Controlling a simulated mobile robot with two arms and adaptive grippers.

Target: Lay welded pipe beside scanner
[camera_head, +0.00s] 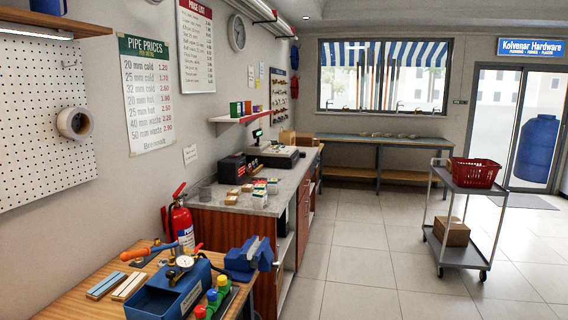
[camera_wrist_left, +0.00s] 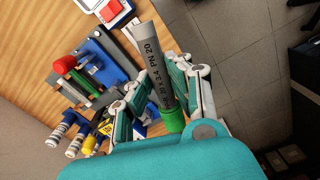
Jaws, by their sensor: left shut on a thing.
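In the left wrist view my left gripper (camera_wrist_left: 164,88) is shut on the welded pipe, a grey pipe (camera_wrist_left: 152,52) with printed lettering and a green fitting (camera_wrist_left: 173,121) at its lower end. The pipe runs up between the two fingers, above the floor and the edge of a wooden bench. The head view shows neither gripper nor the pipe. I cannot make out the scanner for certain; dark devices (camera_head: 232,168) and a till (camera_head: 275,155) stand on the grey counter (camera_head: 222,202). My right gripper is in neither view.
The wooden bench (camera_head: 75,312) holds a blue tank (camera_head: 165,297), a blue vise (camera_head: 249,257) and several colour-capped pieces (camera_head: 212,298). A fire extinguisher (camera_head: 181,224) stands behind it. Small boxes (camera_head: 260,190) sit on the counter. A trolley (camera_head: 466,255) stands right; open floor (camera_head: 360,270) lies between.

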